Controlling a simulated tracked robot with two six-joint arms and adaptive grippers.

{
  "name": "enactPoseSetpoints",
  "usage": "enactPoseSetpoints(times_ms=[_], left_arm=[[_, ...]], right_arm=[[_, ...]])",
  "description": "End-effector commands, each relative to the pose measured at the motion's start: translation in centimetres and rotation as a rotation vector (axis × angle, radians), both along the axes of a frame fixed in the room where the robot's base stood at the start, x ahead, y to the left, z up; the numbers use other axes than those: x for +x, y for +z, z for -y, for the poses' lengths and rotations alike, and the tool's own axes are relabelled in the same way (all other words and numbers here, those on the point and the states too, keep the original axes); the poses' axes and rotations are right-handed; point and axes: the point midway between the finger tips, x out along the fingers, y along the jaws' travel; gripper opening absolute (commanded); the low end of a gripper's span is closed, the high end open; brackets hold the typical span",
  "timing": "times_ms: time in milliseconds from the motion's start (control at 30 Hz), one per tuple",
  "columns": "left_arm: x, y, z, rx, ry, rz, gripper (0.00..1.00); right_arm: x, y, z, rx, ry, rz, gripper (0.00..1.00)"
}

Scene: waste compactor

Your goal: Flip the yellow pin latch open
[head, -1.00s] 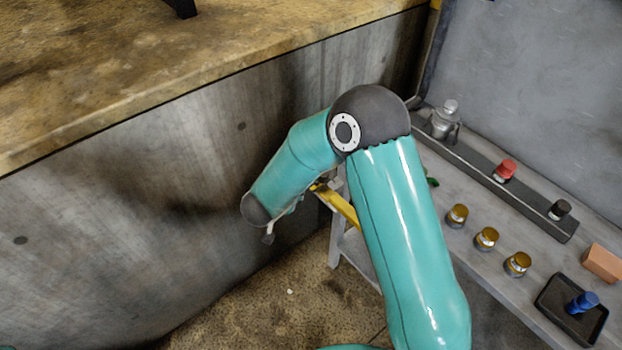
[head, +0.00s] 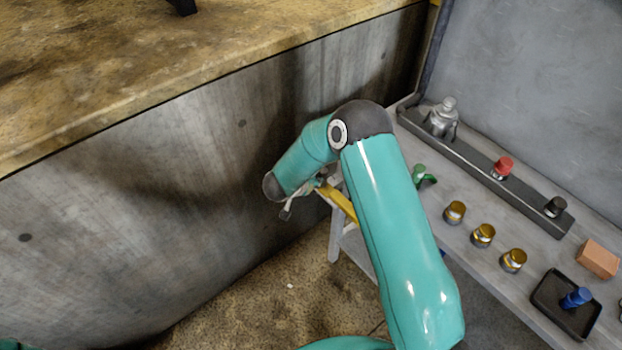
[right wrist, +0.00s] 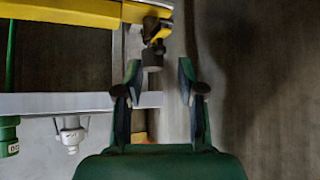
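A yellow bar (head: 340,203) shows at the left end of the workbench, beside my right arm in the head view. In the right wrist view the yellow bar (right wrist: 60,12) runs along the top left, and a small yellow and black piece that looks like the pin latch (right wrist: 157,31) hangs at its end above a dark grey cylinder. My right gripper (right wrist: 161,78) is open and empty, its two fingers apart and pointing toward the latch. The latch is just beyond the left fingertip; contact cannot be told. In the head view my forearm hides most of this gripper. My left gripper is out of view.
A concrete wall (head: 150,220) with a yellow-brown top stands left of the arm. On the grey bench are a silver bottle (head: 441,118), a red-capped knob (head: 502,167), several brass knobs, an orange block (head: 598,259) and a black tray (head: 540,297).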

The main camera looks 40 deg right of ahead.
Motion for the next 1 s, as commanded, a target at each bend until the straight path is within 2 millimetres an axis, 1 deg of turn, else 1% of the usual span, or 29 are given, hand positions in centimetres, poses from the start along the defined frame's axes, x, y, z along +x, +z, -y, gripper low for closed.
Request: enactPoseSetpoints(times_ms=[33,100,233,367,600,633,800,867,967,1000], left_arm=[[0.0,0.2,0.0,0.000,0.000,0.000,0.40],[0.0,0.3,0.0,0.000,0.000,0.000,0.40],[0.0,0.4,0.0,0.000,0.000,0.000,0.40],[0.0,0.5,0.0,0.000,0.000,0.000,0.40],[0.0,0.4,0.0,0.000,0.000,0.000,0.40],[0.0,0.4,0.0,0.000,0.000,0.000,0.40],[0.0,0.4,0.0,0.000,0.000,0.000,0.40],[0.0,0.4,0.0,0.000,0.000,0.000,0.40],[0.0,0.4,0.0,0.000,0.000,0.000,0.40],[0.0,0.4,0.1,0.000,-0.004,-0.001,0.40]], right_arm=[[0.2,-0.7,0.6,0.001,-0.002,-0.003,0.39],[0.6,-1.3,1.1,0.000,-0.001,-0.002,0.39],[1.0,-2.1,1.9,0.001,-0.001,-0.001,0.39],[1.2,-2.5,2.1,0.000,0.002,-0.001,0.39],[1.3,-2.6,2.1,0.000,0.003,0.000,0.39],[1.3,-2.6,2.1,0.000,0.003,0.000,0.37],[1.3,-2.6,2.1,0.000,0.003,0.000,0.09],[1.3,-2.6,2.1,0.000,0.003,0.000,0.00],[1.3,-2.5,2.1,0.000,0.002,-0.001,0.00],[1.3,-2.5,0.7,0.001,0.006,-0.001,0.00]])
